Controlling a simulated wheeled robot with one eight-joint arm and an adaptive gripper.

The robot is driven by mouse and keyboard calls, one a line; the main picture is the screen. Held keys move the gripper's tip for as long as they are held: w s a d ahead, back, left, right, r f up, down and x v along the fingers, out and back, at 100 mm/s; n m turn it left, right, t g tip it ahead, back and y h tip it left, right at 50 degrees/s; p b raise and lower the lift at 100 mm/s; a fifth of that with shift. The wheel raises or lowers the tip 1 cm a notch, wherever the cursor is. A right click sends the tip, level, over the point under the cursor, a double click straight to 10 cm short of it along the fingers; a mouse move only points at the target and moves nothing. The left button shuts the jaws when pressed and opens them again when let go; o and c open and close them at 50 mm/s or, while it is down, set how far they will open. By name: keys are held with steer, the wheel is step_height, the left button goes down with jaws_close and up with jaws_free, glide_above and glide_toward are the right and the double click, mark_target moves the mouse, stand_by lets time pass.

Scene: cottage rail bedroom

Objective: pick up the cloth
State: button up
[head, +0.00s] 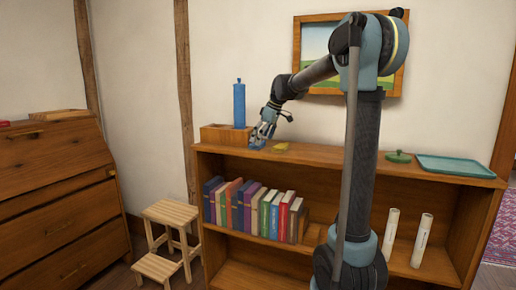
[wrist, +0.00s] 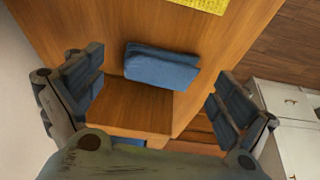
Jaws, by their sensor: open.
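A folded blue cloth (wrist: 160,66) lies on the wooden top of the bookshelf in the wrist view. In the head view a small blue patch of it (head: 257,145) shows just below my gripper (head: 264,131), which partly hides it. My gripper (wrist: 158,92) is open and empty. In the wrist view its two fingers stand apart to the left and right, with the cloth ahead of the gap between them. I cannot tell how far the fingertips are above the shelf top.
A yellow item (head: 281,147), also in the wrist view (wrist: 199,4), lies close to the cloth. A wooden box (head: 222,136) and a blue bottle (head: 239,104) stand at the left end. A green lid (head: 398,156) and teal tray (head: 455,167) lie at the right.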

steer(key=shift+x, duration=0.9)
steer(key=c, duration=1)
steer(key=shift+c, duration=0.2)
steer(key=shift+r, duration=0.15)
step_height(320, 180, up, 10)
